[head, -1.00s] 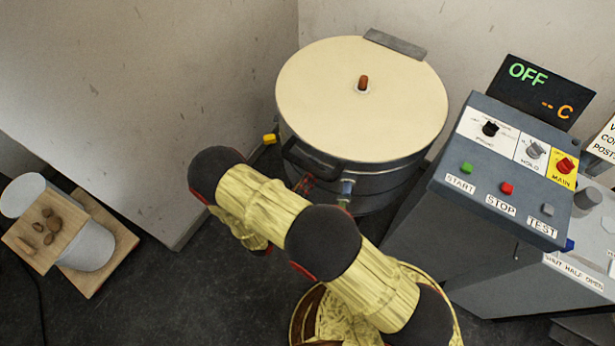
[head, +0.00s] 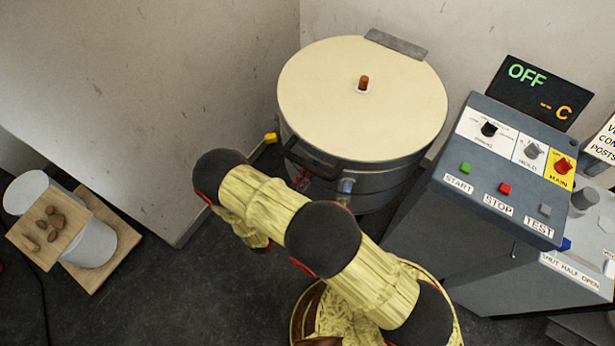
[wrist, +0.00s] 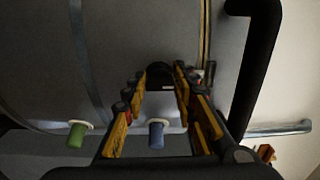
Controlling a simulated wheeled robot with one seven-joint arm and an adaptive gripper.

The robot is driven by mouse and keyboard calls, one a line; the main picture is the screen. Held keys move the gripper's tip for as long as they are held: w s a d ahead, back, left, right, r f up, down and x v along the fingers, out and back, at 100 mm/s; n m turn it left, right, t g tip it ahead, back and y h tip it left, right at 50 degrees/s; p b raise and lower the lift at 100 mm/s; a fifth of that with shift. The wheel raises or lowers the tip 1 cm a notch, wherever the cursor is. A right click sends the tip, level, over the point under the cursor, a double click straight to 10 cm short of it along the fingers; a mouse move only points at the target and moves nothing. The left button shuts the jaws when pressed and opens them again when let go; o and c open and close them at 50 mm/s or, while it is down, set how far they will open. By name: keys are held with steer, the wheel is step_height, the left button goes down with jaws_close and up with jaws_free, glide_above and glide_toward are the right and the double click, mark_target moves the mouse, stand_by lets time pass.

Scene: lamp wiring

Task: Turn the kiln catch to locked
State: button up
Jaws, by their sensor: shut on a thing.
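The kiln (head: 425,150) is a round grey drum with a cream lid, and its side fills much of the wrist view (wrist: 120,50). My gripper (wrist: 162,82) has its fingers on either side of a small dark piece (wrist: 160,72) on the kiln's side, which I take to be the kiln catch. It is shut on it. The fingers hide most of the catch, so I cannot tell which way it is turned. In the head view my arm covers most of the gripper, below the kiln's black handle (head: 312,160).
The black handle (wrist: 258,70) stands close to the right of my fingers. A blue peg (wrist: 155,134) and a green peg (wrist: 77,134) stick out of the kiln.

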stand_by(0.4)
steer(key=o, duration=1.2)
steer(key=shift+c, duration=0.2)
steer(key=v, duration=1.2)
steer(key=shift+a, duration=0.1)
